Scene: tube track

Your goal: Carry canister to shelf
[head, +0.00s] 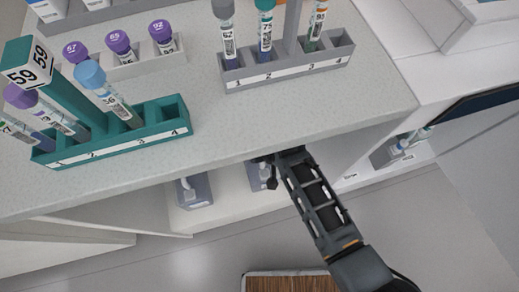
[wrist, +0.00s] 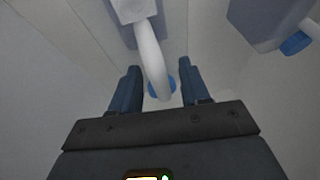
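Two grey canister-like containers show below the counter in the head view, one at the left (head: 195,190) and one partly hidden behind my gripper (head: 260,176). My gripper reaches in under the counter's front edge, and its fingertips are hard to make out there. In the wrist view my gripper (wrist: 160,86) is open. A grey canister (wrist: 135,9) with a curved white handle (wrist: 152,55) lies ahead, the handle reaching between the spread fingers with gaps on both sides. A blue round part (wrist: 160,88) shows beside the handle. I cannot tell which container is the task's canister.
A second grey container (wrist: 265,20) with a blue cap (wrist: 295,43) is at the right in the wrist view. The counter (head: 330,125) above carries a teal tube rack (head: 160,140) and a grey rack (head: 290,73).

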